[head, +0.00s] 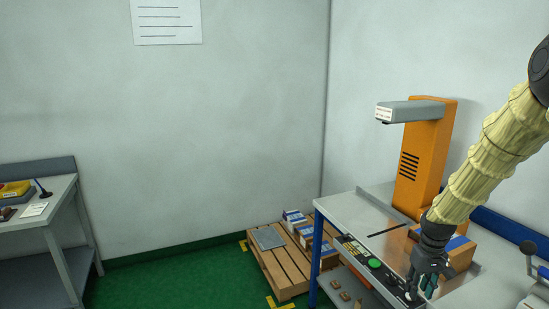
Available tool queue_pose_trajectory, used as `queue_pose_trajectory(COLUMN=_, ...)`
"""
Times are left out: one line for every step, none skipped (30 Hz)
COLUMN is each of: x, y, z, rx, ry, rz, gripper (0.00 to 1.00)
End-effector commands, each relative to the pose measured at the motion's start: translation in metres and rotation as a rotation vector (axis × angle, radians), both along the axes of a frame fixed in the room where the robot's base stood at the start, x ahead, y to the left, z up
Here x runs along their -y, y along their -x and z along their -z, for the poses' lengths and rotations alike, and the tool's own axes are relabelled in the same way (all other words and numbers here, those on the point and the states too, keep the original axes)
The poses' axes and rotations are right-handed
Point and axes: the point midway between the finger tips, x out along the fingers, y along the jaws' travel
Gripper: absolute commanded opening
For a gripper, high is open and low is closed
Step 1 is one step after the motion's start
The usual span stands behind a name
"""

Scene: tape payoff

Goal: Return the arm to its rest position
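My arm, in a pale yellow sleeve, reaches in from the right edge of the head view and slants down to the left. My gripper (423,288) points down over the near part of the metal work table (352,211), close to its control strip. A small teal patch shows at the fingers; I cannot tell what it is, or whether the fingers are open or shut. A cardboard box (459,258) with a blue band on top sits just behind the gripper, partly hidden by my wrist.
An orange machine column (425,150) with a grey overhanging head (410,111) rises from the table. A green button (375,263) is on the control strip. A wooden pallet (284,275) with boxes stands left of the table. A side bench (62,190) is far left. Green floor between is clear.

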Motion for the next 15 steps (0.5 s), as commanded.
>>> queue_pose_trajectory(x=-0.008, y=0.002, z=0.011, rx=-0.004, ry=0.0, rz=-0.007, gripper=0.31)
queue_pose_trajectory(x=-0.011, y=0.003, z=0.015, rx=-0.004, ry=0.0, rz=-0.009, gripper=0.31)
queue_pose_trajectory(x=-0.016, y=0.005, z=0.023, rx=-0.003, ry=0.0, rz=-0.011, gripper=0.31)
queue_pose_trajectory(x=-0.019, y=0.008, z=0.028, rx=-0.003, ry=0.0, rz=-0.011, gripper=0.31)
queue_pose_trajectory(x=-0.021, y=0.01, z=0.034, rx=-0.003, ry=0.0, rz=-0.011, gripper=0.31)
queue_pose_trajectory(x=-0.025, y=0.014, z=0.042, rx=-0.003, ry=0.0, rz=-0.011, gripper=0.31)
queue_pose_trajectory(x=-0.028, y=0.017, z=0.048, rx=-0.003, ry=0.0, rz=-0.01, gripper=0.31)
queue_pose_trajectory(x=-0.03, y=0.02, z=0.054, rx=-0.002, ry=0.0, rz=-0.009, gripper=0.31)
queue_pose_trajectory(x=-0.035, y=0.025, z=0.064, rx=-0.002, ry=-0.001, rz=-0.008, gripper=0.31)
queue_pose_trajectory(x=-0.038, y=0.029, z=0.07, rx=-0.002, ry=-0.001, rz=-0.008, gripper=0.31)
queue_pose_trajectory(x=-0.042, y=0.033, z=0.079, rx=-0.002, ry=-0.001, rz=-0.007, gripper=0.31)
queue_pose_trajectory(x=-0.048, y=0.04, z=0.089, rx=-0.002, ry=-0.002, rz=-0.007, gripper=0.31)
queue_pose_trajectory(x=-0.052, y=0.046, z=0.099, rx=-0.003, ry=-0.002, rz=-0.007, gripper=0.31)
queue_pose_trajectory(x=-0.057, y=0.052, z=0.109, rx=-0.002, ry=-0.002, rz=-0.006, gripper=0.31)
queue_pose_trajectory(x=-0.064, y=0.063, z=0.123, rx=-0.003, ry=-0.003, rz=-0.006, gripper=0.31)
